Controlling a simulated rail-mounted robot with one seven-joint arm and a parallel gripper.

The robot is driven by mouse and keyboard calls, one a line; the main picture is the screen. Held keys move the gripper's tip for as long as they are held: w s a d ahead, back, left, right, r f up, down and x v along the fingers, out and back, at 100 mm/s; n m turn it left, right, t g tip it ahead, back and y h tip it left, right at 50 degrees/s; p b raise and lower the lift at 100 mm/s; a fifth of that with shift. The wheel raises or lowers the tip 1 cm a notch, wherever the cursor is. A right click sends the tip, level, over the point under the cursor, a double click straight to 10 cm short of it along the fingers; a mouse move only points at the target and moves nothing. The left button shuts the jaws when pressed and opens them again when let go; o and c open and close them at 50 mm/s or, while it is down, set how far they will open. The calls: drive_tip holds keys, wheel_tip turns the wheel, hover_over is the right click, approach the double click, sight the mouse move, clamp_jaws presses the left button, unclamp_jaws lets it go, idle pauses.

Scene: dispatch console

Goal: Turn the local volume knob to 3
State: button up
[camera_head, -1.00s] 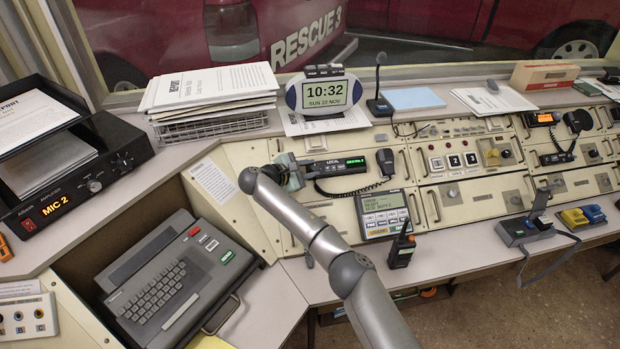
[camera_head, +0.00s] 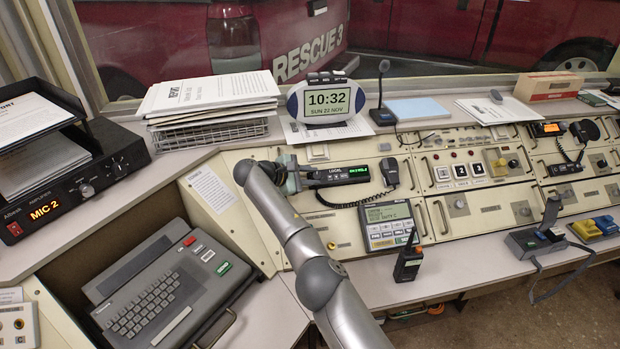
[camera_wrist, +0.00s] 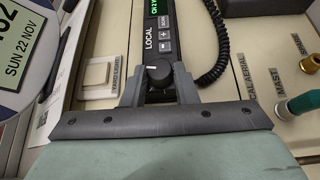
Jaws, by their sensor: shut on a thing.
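The local radio (camera_head: 322,176) is a black unit marked LOCAL with a lit green display, set in the console panel. It also shows in the wrist view (camera_wrist: 162,30), with its LOCAL label upright beside the buttons. Its dark round volume knob (camera_wrist: 158,72) sits at the near end of the radio, with a pale pointer mark on top. My gripper (camera_wrist: 158,88) is shut on the knob, one grey finger on each side. In the head view my gripper (camera_head: 291,176) is at the radio's left end and hides the knob. Any scale numbers are not readable.
A coiled black cord (camera_wrist: 216,45) runs right of the radio to a handset (camera_head: 389,171). A pale switch (camera_wrist: 97,75) is left of my gripper. A green-tipped aerial plug (camera_wrist: 300,103) is on the right. A keypad unit (camera_head: 388,226) and handheld radio (camera_head: 408,258) are nearby.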

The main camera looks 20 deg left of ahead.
drive_tip(key=shift+d+f, duration=0.1)
drive_tip(key=shift+d, duration=0.05)
drive_tip(key=o, duration=1)
drive_tip(key=shift+s+a+r, duration=0.25)
drive_tip(key=shift+s+a, duration=0.05)
drive_tip(key=shift+a, duration=0.05)
drive_tip(key=shift+v, duration=5.55)
drive_tip(key=shift+d, duration=0.1)
